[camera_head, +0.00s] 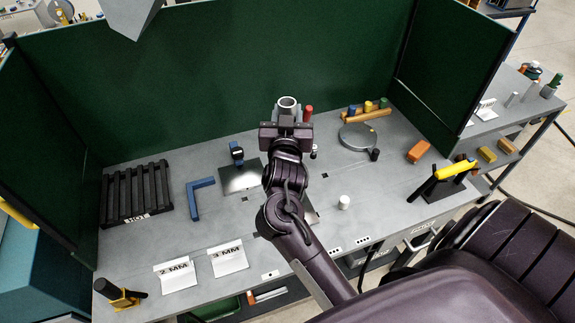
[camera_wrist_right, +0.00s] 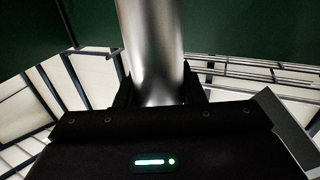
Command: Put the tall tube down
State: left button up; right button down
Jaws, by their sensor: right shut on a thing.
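The tall tube (camera_head: 288,104) is a hollow grey metal cylinder, its open top ring facing up in the head view. My right gripper (camera_head: 287,126) is shut on it near the back of the workbench. In the right wrist view the tube (camera_wrist_right: 151,50) rises upright between the fingers (camera_wrist_right: 155,92) of the gripper. The tube's lower end is hidden behind my gripper and arm, so I cannot tell whether it touches the bench. My left gripper is not in view.
A red cylinder (camera_head: 308,114) stands close right of the tube. A dark plate (camera_head: 241,178) and blue square (camera_head: 194,198) lie left; a round grey disc (camera_head: 358,137) lies right. A black slatted rack (camera_head: 136,190) is far left. Green screens (camera_head: 230,70) enclose the bench (camera_head: 390,190).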

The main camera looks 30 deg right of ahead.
notch_tip(320, 180, down, 12)
jog(key=b, duration=0.6)
jog(key=shift+r+b, duration=0.25)
jog(key=shift+b, duration=0.15)
jog(key=shift+s+f, duration=0.1)
jog(key=shift+f, duration=0.05)
notch_tip(320, 180, down, 4)
jog(key=b, duration=0.4)
jog(key=shift+f, duration=0.2)
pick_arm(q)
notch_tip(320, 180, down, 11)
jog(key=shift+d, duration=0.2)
pick_arm(e)
jog(key=shift+r, duration=0.15)
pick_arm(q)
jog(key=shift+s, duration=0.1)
pick_arm(e)
jog(key=c, duration=0.9)
grip_release()
jog(key=shift+c, duration=0.2)
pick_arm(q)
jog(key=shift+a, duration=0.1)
